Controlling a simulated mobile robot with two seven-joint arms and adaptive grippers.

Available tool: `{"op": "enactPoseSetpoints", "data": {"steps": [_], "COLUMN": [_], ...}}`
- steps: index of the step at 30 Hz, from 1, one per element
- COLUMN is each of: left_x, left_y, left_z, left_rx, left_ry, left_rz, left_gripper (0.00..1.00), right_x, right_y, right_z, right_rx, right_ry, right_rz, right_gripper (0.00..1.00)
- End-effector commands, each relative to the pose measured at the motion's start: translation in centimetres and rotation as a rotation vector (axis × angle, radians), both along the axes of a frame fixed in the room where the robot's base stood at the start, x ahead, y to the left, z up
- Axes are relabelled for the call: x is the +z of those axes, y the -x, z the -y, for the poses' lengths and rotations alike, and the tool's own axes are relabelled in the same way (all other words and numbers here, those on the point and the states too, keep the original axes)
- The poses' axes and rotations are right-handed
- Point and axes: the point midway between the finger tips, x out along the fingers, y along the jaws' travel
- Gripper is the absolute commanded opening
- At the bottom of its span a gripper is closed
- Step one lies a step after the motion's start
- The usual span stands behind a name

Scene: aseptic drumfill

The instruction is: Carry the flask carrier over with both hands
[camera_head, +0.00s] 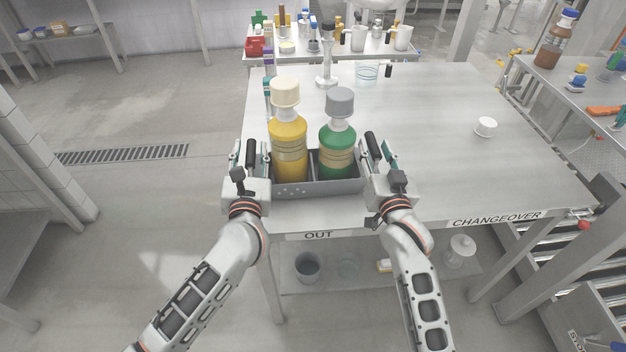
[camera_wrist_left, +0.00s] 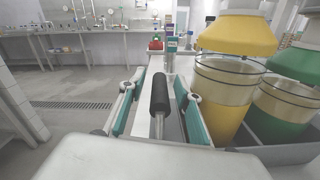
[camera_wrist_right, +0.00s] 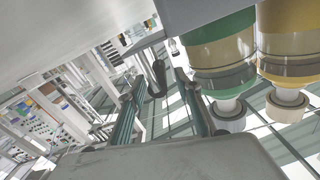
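The flask carrier (camera_head: 320,188), a grey open tray, stands upright at the table's near edge above the OUT label. It holds a yellow flask (camera_head: 289,150) with a cream cap and a green flask (camera_head: 337,150) with a grey cap. A black upright handle rises at each end. My left gripper (camera_head: 251,158) is open, its teal-padded fingers either side of the left handle (camera_wrist_left: 160,93) with gaps showing. My right gripper (camera_head: 378,157) is open at the right handle (camera_head: 373,145); its fingers are apart in the right wrist view, where contact is unclear.
The steel table (camera_head: 430,130) is mostly clear to the right, with a small white cup (camera_head: 485,127). A clear beaker (camera_head: 367,71) and a white stand (camera_head: 327,60) are at the back. The CHANGEOVER label marks the near right edge. A side bench (camera_head: 575,90) holds bottles.

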Motion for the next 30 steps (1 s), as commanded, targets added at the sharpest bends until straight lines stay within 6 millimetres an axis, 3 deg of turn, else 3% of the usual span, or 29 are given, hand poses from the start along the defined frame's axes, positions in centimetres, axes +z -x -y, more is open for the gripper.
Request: {"op": "enactPoseSetpoints", "data": {"steps": [18,30], "left_x": [-0.1,0.0], "left_y": [8.3,9.8], "left_z": [1.0,1.2], "left_rx": [-0.001,0.001], "left_ry": [0.000,0.000], "left_rz": [-0.001,0.001], "left_gripper": [0.33,0.33], "right_x": [0.0,0.0], "right_y": [0.0,0.5], "right_z": [0.0,0.1], "right_rx": [0.000,0.000], "right_ry": [0.000,0.000], "right_rz": [0.000,0.000], "right_gripper": [0.34,0.34]}}
